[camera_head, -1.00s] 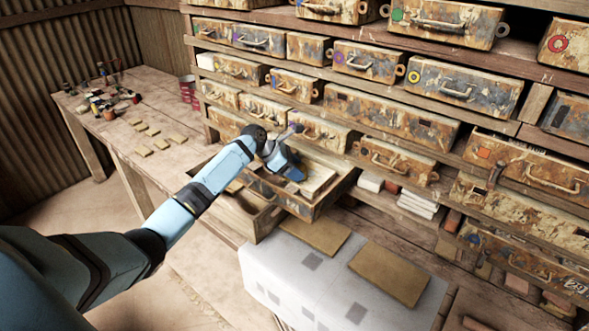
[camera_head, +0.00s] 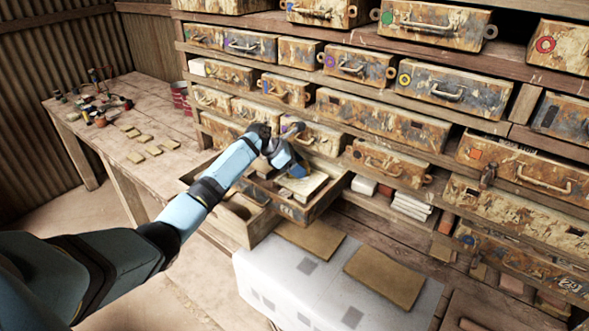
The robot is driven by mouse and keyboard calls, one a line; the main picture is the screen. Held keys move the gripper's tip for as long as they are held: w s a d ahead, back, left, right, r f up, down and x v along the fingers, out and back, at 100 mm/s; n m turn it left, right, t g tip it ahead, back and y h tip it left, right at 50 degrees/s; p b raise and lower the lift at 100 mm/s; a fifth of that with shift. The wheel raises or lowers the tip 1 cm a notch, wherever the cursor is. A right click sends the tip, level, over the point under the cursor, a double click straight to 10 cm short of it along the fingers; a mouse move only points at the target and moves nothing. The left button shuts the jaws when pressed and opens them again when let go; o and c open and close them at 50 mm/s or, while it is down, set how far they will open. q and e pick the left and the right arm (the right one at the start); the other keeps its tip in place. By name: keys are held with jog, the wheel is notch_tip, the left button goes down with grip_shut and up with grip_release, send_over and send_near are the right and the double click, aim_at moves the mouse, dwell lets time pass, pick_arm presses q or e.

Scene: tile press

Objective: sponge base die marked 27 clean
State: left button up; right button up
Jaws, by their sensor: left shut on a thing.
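An open drawer (camera_head: 318,206) sticks out of the shelf wall at the middle. A pale, flat block (camera_head: 304,186) lies in it, perhaps the base die; I cannot read any number 27 on it. My left gripper (camera_head: 298,168) is over this drawer, pointing down, just behind the pale block. It is shut on a small blue thing, perhaps the sponge, mostly merged with the gripper in the picture. I cannot tell whether the blue thing touches the block. My right gripper is not in view.
A light grey box (camera_head: 330,290) with brown boards (camera_head: 385,276) stands in front. Closed, rusty drawers with handles fill the wall. A wooden bench (camera_head: 150,100) at the left holds small tiles and jars.

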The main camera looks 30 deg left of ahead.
pick_arm(q)
jog(key=shift+s+f, duration=0.1)
jog(key=shift+s, duration=0.05)
jog(key=shift+s+a, duration=0.15)
jog(key=shift+s, duration=1)
jog(key=shift+s, duration=1.2)
jog(key=shift+r, duration=0.65)
jog(key=shift+w, duration=0.1)
jog(key=shift+s+d, duration=0.2)
jog(key=shift+d, duration=1.95)
